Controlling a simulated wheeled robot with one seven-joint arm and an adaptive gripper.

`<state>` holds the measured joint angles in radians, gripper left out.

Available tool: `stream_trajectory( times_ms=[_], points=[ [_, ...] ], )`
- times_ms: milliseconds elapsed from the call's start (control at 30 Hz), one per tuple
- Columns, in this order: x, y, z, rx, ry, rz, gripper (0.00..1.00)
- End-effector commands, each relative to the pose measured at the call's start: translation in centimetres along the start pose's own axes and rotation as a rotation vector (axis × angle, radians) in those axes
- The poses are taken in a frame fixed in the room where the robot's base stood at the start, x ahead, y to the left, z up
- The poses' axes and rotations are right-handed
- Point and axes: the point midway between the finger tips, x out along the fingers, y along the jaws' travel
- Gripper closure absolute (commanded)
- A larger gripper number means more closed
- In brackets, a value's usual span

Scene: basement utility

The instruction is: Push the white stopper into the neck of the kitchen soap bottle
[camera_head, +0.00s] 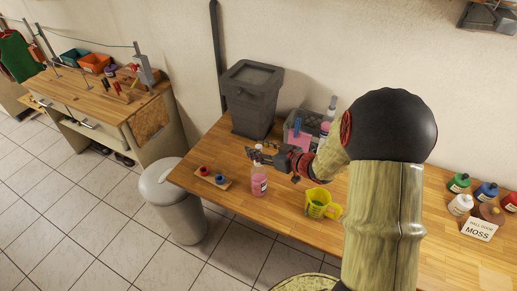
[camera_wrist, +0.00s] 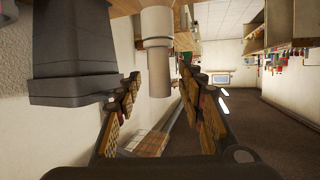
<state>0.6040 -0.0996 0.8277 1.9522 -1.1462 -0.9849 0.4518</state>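The kitchen soap bottle (camera_head: 259,184), with pink liquid, stands upright near the front edge of the wooden table. My gripper (camera_head: 255,154) is just above it, reaching in from the right. A small white piece, seemingly the stopper (camera_head: 258,147), shows at the fingers. In the wrist view, which is upside down, a white stepped cylinder (camera_wrist: 159,75) stands between the two fingers (camera_wrist: 160,72). The fingers are apart, with a visible gap on both sides of it. It looks like the stopper in line with the bottle neck; how deep it sits is not clear.
A small board (camera_head: 212,178) with red and blue pieces lies left of the bottle. A yellow-green jug (camera_head: 322,204) stands right. A dark grey bin (camera_head: 251,98) stands behind, also large in the wrist view (camera_wrist: 72,50). A grey crate (camera_head: 301,127) holds bottles.

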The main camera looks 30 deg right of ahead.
Motion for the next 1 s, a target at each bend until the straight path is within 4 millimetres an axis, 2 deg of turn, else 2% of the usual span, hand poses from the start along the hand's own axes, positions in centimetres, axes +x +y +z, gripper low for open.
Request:
stream_trajectory(
  times_ms=[167, 267, 500, 700, 1000],
  points=[
    [-0.7, 0.1, 0.0, -0.001, 0.000, 0.001, 0.61],
    [-2.0, 0.2, 0.0, 0.000, 0.000, 0.004, 0.61],
    [-7.0, 0.2, 0.0, 0.000, 0.001, 0.005, 0.61],
    [-10.2, 0.1, 0.0, 0.000, 0.001, 0.003, 0.61],
    [-12.0, 0.0, 0.1, 0.001, 0.000, 0.000, 0.61]
  ],
)
